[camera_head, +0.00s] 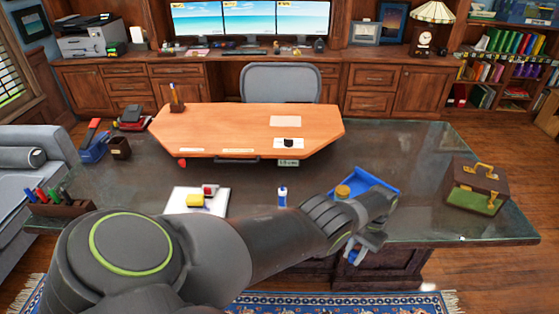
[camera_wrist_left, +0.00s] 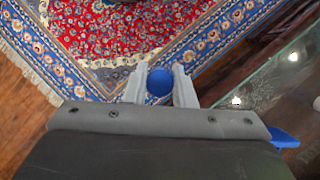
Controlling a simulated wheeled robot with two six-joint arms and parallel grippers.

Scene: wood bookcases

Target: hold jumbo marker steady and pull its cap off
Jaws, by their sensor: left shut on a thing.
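My left gripper (camera_head: 356,252) is shut on a blue round thing, which I take to be the jumbo marker (camera_wrist_left: 159,82). In the left wrist view it shows end-on between the two grey fingers (camera_wrist_left: 159,88), so its length and the join of its cap are hidden. In the head view only a bit of blue (camera_head: 354,258) shows at the fingers, low at the front edge of the desk. In the wrist view the patterned rug lies beyond it. My right gripper is not in view.
A glass-topped desk (camera_head: 420,150) holds a blue tray (camera_head: 378,184), a white-and-blue upright item (camera_head: 282,197), a white pad (camera_head: 180,204) and a brown case (camera_head: 478,185). A pen holder (camera_head: 70,208) stands at left. The rug (camera_wrist_left: 120,25) lies below the desk's edge.

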